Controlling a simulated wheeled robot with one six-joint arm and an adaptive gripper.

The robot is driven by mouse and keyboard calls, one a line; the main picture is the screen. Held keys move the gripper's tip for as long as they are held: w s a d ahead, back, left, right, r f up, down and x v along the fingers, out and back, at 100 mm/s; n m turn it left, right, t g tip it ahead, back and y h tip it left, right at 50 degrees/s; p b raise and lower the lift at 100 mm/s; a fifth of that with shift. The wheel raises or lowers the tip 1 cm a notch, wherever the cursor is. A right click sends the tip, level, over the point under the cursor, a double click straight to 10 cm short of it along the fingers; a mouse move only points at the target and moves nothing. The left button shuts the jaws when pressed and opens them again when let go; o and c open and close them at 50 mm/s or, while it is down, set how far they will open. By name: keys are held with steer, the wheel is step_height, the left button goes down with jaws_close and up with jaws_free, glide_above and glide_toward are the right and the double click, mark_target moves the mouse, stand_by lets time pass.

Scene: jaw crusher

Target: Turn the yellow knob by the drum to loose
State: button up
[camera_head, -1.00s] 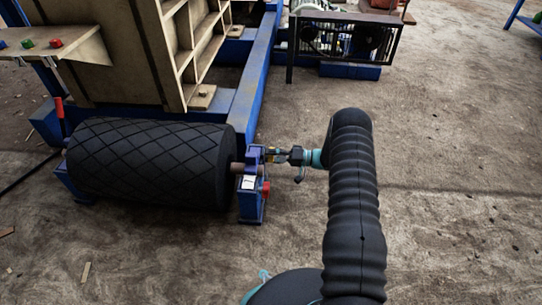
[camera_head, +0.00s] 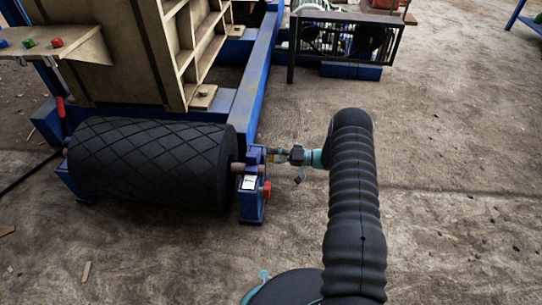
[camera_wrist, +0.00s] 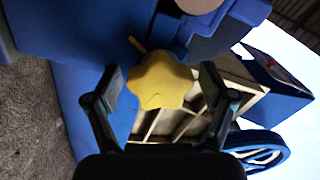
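The yellow knob (camera_wrist: 160,82) is a lobed, star-shaped grip in the middle of the wrist view, in front of a blue housing. My gripper (camera_wrist: 163,78) is open, with one dark finger on each side of the knob. A narrow gap seems to show between the knob and each finger; I cannot tell whether either touches. In the head view, my gripper (camera_head: 279,155) is at the blue bearing stand (camera_head: 251,205) at the right end of the black drum (camera_head: 150,165). The knob is mostly hidden there by the gripper and stand.
A red button (camera_head: 267,188) is on the stand's right side, below my gripper. A blue frame beam (camera_head: 258,80) runs back from the drum. A caged motor unit (camera_head: 345,40) stands at the back. The dirt floor (camera_head: 450,200) to the right is clear.

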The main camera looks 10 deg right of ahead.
steer(key=shift+d, duration=0.1)
steer(key=v, duration=1.1)
steer(key=shift+d, duration=0.35)
steer(key=shift+s, duration=0.15)
